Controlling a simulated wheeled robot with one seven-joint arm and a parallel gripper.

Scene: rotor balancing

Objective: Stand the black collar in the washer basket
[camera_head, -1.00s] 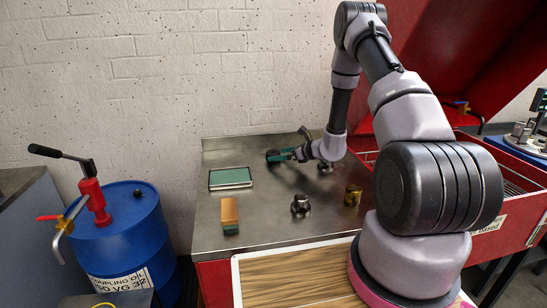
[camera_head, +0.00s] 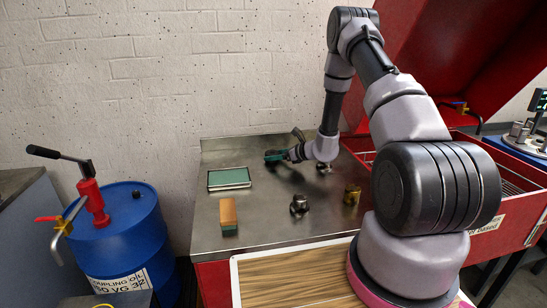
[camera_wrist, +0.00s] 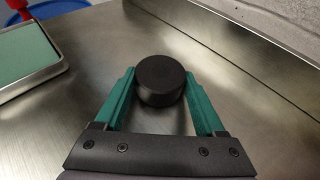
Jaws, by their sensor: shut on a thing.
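The black collar (camera_wrist: 160,80) is a short dark cylinder between the green fingers of my gripper (camera_wrist: 160,88) in the wrist view. The fingers touch its two sides. In the head view my gripper (camera_head: 278,156) is at the back of the steel table, with the dark collar (camera_head: 270,156) at its tip. I cannot tell whether the collar rests on the table or is slightly above it. The washer basket is mostly hidden behind my arm; part of a wire rack (camera_head: 512,186) shows inside the red washer (camera_head: 520,208) at the right.
On the steel table (camera_head: 255,205) are a green-topped tray (camera_head: 229,178), an orange block (camera_head: 228,213), a dark metal part (camera_head: 299,204), a brass part (camera_head: 352,194) and another metal part (camera_head: 324,168) near my wrist. A blue drum (camera_head: 125,235) stands at the left.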

